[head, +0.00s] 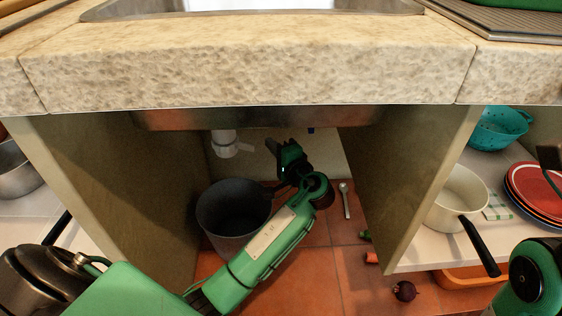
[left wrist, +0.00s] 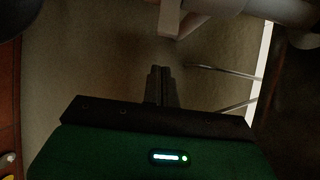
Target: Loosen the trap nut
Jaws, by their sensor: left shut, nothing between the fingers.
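The white trap fitting (head: 225,143) hangs under the sink, with a short tab sticking out to its right. In the left wrist view the pale trap nut (left wrist: 200,15) shows at the top edge, with a squared tab pointing down. My left gripper (head: 272,146) is inside the cabinet, to the right of the fitting and apart from it. Its dark fingers (left wrist: 162,85) are shut together and empty, below the tab in the wrist view with a gap between. The upper trap is hidden by the sink edge. Only a link of my right arm shows at the lower right.
A dark bucket (head: 236,208) stands on the tiled floor below the trap. Wooden panels (head: 415,180) bound the cabinet on both sides. A spoon-like tool (head: 345,200) is at the back. A pan (head: 458,195) and plates (head: 540,185) sit at right.

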